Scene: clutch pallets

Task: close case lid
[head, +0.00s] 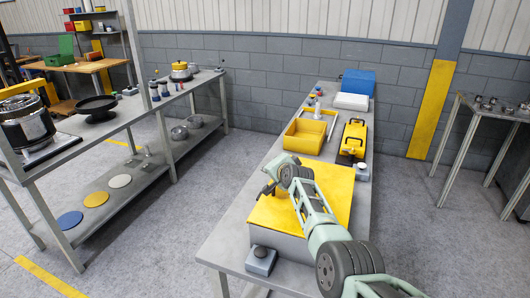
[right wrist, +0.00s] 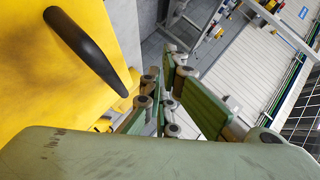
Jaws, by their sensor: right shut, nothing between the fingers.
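The case is a grey box (head: 278,243) at the near end of the long table, with a flat yellow lid (head: 325,205) over its top. The lid looks level on the box; whether it is fully seated I cannot tell. My right gripper (head: 268,188) is shut and empty above the lid's left side, with my arm crossing over the lid. In the right wrist view, a yellow surface with a black handle (right wrist: 85,48) fills the left side, beside my right gripper's fingers (right wrist: 165,100). My left gripper is not in view.
A grey box with a black knob (head: 262,260) stands at the table's near edge. Beyond the case are an open yellow bin (head: 304,137), a yellow case with black handles (head: 353,138), and blue (head: 358,82) and white (head: 351,102) boxes. A shelf bench (head: 110,120) stands left across clear floor.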

